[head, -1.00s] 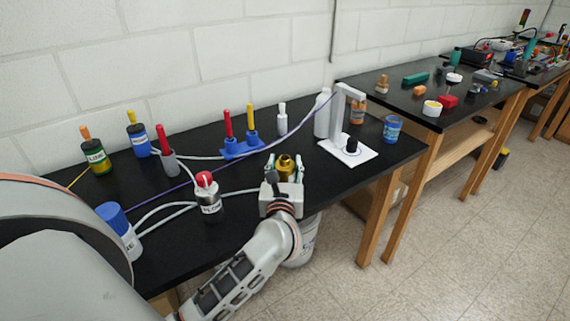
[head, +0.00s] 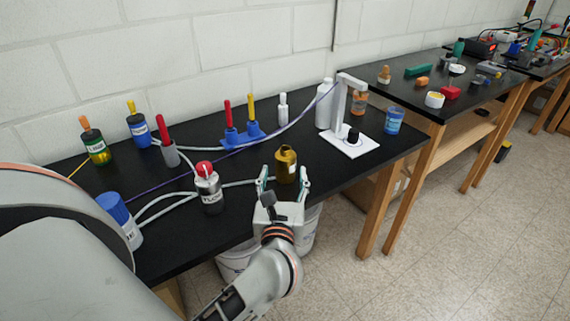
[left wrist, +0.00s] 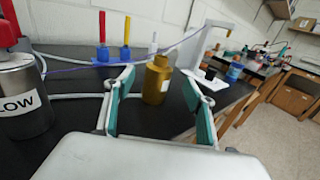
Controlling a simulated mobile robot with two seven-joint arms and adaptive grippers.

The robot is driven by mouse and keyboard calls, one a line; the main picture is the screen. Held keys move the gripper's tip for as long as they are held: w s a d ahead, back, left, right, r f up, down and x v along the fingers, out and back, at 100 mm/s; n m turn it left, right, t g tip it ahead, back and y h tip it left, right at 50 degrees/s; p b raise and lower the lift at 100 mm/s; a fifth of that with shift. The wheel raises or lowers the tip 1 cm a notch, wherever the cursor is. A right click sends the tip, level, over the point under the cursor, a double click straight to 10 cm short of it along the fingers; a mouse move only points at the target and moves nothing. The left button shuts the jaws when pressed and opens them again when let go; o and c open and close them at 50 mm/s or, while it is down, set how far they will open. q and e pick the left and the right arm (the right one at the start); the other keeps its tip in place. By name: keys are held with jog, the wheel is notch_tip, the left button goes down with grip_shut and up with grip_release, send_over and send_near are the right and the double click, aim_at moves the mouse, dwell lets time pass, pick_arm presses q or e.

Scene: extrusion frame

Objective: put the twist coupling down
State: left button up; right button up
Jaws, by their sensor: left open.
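The twist coupling appears to be the brass-gold cylinder (head: 286,165) with a narrower top, standing upright on the black bench near its front edge. It also shows in the left wrist view (left wrist: 157,82), seen between and a little beyond the green-padded fingers. My left gripper (head: 283,184) is open on the near side of it, fingers spread left and right, with visible gaps to the cylinder. Nothing is in its grasp. My right gripper is in neither view.
A steel bottle with a red cap (head: 209,189) stands just left of the gripper. Behind is a blue stand (head: 240,138) with red and yellow handles. A white stand (head: 350,143) is at the right. A purple cable (head: 291,130) crosses the bench. White buckets (head: 237,259) stand below the edge.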

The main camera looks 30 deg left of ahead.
pick_arm(q)
jog(key=shift+v, duration=1.05)
jog(key=shift+s+r, duration=0.1)
jog(key=shift+s, duration=0.1)
jog(key=shift+s+d+r+m+t, duration=0.15)
jog(key=shift+r+m+t, duration=0.2)
jog(key=shift+m, duration=0.45)
jog(key=s+d+f+m+t+h, duration=0.15)
jog(key=d+f+m+h, duration=0.45)
jog(key=m, duration=0.9)
jog(key=s+d+f+m+t+h, duration=0.15)
jog(key=d+f+m+h, duration=0.4)
jog(key=m, duration=1.05)
jog(key=s+f+m+g, duration=0.4)
jog(key=s+f+m, duration=0.2)
jog(key=f, duration=0.5)
jog(key=s+f+m+g, duration=0.4)
jog(key=s+f+m, duration=0.2)
jog(key=f+m, duration=0.2)
notch_tip(320, 180, down, 3)
jog(key=shift+a+r+g, duration=0.15)
jog(key=shift+a+g, duration=0.2)
jog(key=shift+a, duration=0.15)
